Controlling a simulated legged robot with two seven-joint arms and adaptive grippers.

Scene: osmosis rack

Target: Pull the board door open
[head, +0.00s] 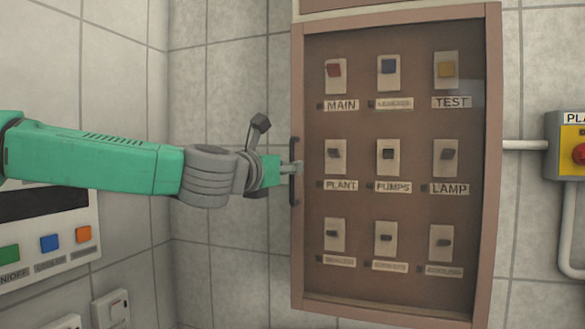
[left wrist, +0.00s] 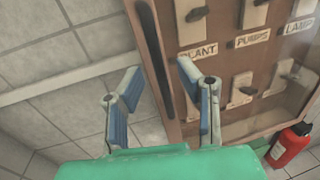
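The board (head: 395,285) hangs on the tiled wall with a brown frame. Its door looks closed, with rows of labelled switches showing behind it. A dark vertical handle (head: 293,185) is on the door's left edge; it also shows in the left wrist view (left wrist: 150,35). My left gripper (head: 290,167) is at the handle's mid-height in the head view. In the left wrist view the gripper (left wrist: 158,68) has its two fingers apart, with the handle lined up between them. Whether a finger touches the handle cannot be told. My right gripper is not in view.
A panel with coloured buttons (head: 50,243) is on the wall at the left. A yellow box with a red button (head: 572,150) is right of the board, joined by a pipe (head: 525,145). A red extinguisher (left wrist: 290,145) stands low at the right in the left wrist view.

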